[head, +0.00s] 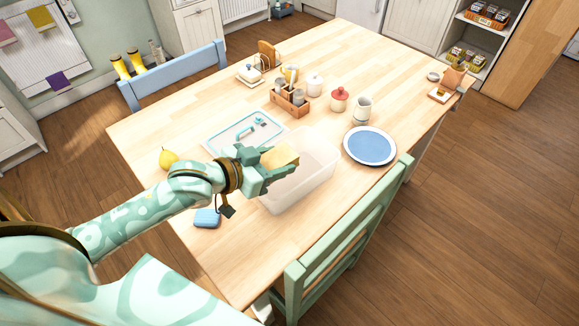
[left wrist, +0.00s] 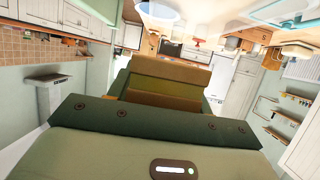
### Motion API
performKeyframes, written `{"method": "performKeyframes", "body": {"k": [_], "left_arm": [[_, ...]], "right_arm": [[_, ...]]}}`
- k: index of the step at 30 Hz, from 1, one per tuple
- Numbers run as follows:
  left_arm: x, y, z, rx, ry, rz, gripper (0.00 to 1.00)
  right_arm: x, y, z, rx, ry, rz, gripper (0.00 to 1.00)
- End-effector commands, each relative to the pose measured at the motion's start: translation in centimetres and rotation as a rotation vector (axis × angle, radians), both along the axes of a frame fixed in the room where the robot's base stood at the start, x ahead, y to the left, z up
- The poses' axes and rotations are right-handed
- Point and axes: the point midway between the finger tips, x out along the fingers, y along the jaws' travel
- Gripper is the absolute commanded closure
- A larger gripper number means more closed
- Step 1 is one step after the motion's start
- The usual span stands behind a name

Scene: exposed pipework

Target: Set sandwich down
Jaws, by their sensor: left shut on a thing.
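The sandwich (head: 281,156) is a pale tan-yellow block held at the end of my left arm. My left gripper (head: 268,167) is shut on it, above the back left part of a clear plastic bin (head: 302,192) on the table. In the left wrist view the sandwich (left wrist: 167,76) shows as a brown layered block between the green fingers. Part of it is hidden by the gripper. I cannot tell its exact height over the bin. My right gripper is not in view.
A blue plate (head: 370,146) lies empty right of the bin. A white tray (head: 244,133), a yellow pear (head: 168,159) and a blue sponge-like block (head: 207,218) are on the left. A wooden caddy (head: 290,103) and jars stand behind. A green chair (head: 345,245) borders the near edge.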

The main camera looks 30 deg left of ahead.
Motion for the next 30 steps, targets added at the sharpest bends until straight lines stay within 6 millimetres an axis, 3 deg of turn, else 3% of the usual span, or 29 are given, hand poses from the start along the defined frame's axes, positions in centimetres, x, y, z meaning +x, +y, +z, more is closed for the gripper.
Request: {"method": "performKeyframes", "body": {"k": [3,6,9,16,22,30], "left_arm": [[3.7,0.8,-2.3,0.002,0.0,0.001,0.76],[5.2,1.2,-4.8,0.001,0.005,0.002,0.76],[6.4,1.4,-6.0,0.002,0.003,0.001,0.76],[7.6,1.6,-7.2,0.0,0.001,0.0,0.76],[7.8,1.7,-10.7,-0.001,0.006,0.0,0.76],[7.8,1.7,-10.4,0.001,0.0,0.0,0.76]], "right_arm": [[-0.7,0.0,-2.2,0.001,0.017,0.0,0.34],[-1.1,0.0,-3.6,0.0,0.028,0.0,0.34],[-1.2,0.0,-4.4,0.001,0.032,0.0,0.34],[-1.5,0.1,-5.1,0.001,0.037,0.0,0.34],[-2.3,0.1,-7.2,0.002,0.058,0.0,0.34],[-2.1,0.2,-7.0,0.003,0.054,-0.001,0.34]]}}
